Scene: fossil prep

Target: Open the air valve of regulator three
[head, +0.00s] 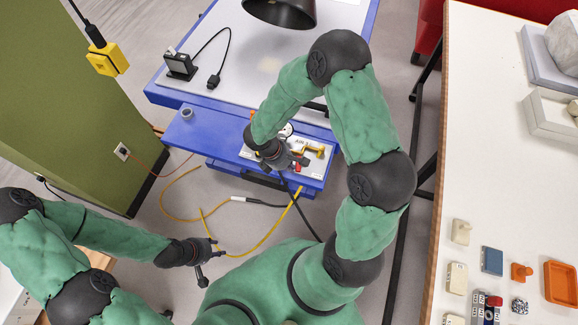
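A grey panel (313,168) marked "AIR" sits on the front ledge of the blue bench. It carries a round gauge (287,130), a yellow valve fitting (316,151) and a small red part (303,162). I cannot read a regulator number. My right gripper (284,161) points down over the panel's left part, left of the yellow fitting, and hides what lies under it. Whether it touches anything or is open is not clear. My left gripper (207,266) hangs over the floor in front of the bench, its fingers apart and empty.
The blue bench (210,137) has a white top with a dark lamp (283,12) and a black device (180,65). A yellow hose (263,240) lies on the floor. A green cabinet (60,90) stands left; a white table (480,130) with small parts stands right.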

